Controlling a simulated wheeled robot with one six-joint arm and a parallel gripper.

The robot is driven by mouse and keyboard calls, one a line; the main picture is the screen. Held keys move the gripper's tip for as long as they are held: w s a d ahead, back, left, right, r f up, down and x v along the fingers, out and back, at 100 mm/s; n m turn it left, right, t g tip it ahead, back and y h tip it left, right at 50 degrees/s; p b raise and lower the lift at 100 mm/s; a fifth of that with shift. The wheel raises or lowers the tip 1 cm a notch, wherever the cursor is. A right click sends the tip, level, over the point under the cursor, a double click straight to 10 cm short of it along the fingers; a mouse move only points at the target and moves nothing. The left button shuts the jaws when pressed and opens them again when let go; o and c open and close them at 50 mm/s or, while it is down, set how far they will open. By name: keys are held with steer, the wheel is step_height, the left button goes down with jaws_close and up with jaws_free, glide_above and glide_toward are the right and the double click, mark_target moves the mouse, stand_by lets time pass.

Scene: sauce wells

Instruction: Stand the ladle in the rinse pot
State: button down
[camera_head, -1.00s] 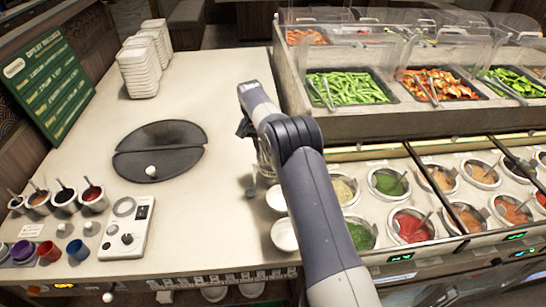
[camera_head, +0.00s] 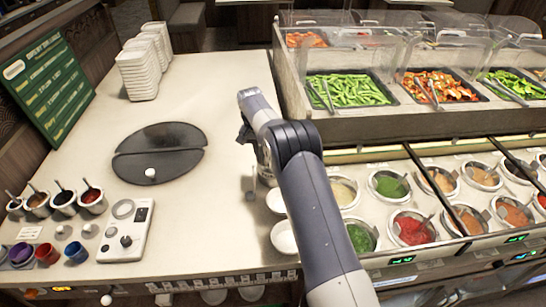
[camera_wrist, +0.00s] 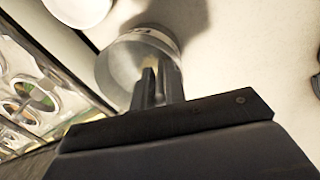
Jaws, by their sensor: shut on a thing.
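My gripper is mostly hidden behind my arm in the head view. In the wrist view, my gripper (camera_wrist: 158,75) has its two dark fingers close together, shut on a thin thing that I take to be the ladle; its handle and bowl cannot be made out. A round metal pot (camera_wrist: 118,66), likely the rinse pot, lies just beyond the fingertips, which overlap its opening in the picture. I cannot tell how far the ladle reaches into it. In the head view the pot is largely covered by my arm.
White bowls (camera_head: 283,238) stand beside the pot, near the counter's front edge. Sauce wells (camera_head: 411,228) fill the right side. A dark round plate (camera_head: 160,165), a control box (camera_head: 126,232) and stacked white containers (camera_head: 138,72) are at left. The counter between is clear.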

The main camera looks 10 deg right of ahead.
steer(key=c, duration=1.4)
jaws_free()
steer(key=shift+o, duration=0.2)
steer(key=shift+a, duration=0.15)
steer(key=shift+c, duration=1.1)
